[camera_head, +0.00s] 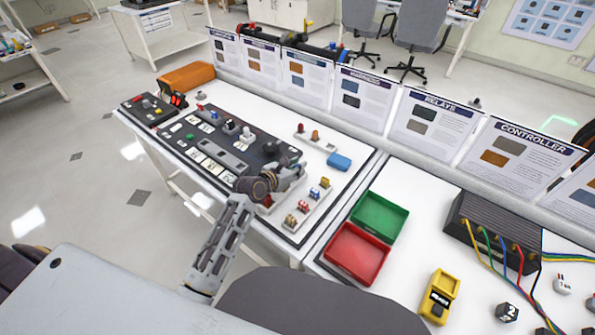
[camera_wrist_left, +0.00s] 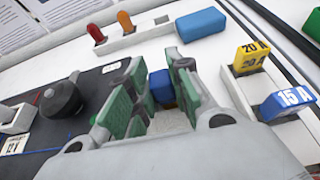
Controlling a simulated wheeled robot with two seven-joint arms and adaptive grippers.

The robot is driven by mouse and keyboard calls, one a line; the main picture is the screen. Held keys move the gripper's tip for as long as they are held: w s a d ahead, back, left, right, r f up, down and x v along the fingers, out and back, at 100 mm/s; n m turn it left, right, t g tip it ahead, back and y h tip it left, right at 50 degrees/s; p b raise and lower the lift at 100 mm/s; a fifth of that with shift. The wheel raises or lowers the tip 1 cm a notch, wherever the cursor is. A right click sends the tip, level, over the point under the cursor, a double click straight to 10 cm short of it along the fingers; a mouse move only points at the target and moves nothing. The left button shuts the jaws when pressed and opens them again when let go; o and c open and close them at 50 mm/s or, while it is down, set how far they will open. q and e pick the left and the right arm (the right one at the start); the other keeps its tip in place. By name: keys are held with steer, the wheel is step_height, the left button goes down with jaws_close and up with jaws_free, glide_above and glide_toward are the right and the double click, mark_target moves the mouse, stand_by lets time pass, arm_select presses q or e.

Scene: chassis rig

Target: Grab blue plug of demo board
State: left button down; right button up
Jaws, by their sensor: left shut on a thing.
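The dark demo board (camera_head: 213,151) lies on the white table at left centre, with switches, knobs and labels on it. My left gripper (camera_head: 293,178) is over its right end. In the left wrist view, my left gripper (camera_wrist_left: 160,92) has its green-padded fingers on both sides of a small blue plug (camera_wrist_left: 161,86) and is shut on it. In the head view the plug is hidden by the gripper. My right gripper is not in view.
A loose blue block (camera_head: 339,161) lies behind the gripper, near red and orange pieces (camera_head: 308,133). A rack with yellow and blue fuses (camera_head: 315,195) stands close on the right. Green (camera_head: 380,217) and red (camera_head: 356,253) trays are further right. Upright info cards line the back.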

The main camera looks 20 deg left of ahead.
arm_select(q)
steer(key=shift+r, duration=0.1)
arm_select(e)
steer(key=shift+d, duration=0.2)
arm_select(q)
steer(key=shift+r, duration=0.5)
step_height(320, 180, up, 8)
steer(key=shift+r+p, duration=0.2)
steer(key=shift+p, duration=0.8)
steer(key=shift+r, duration=0.25)
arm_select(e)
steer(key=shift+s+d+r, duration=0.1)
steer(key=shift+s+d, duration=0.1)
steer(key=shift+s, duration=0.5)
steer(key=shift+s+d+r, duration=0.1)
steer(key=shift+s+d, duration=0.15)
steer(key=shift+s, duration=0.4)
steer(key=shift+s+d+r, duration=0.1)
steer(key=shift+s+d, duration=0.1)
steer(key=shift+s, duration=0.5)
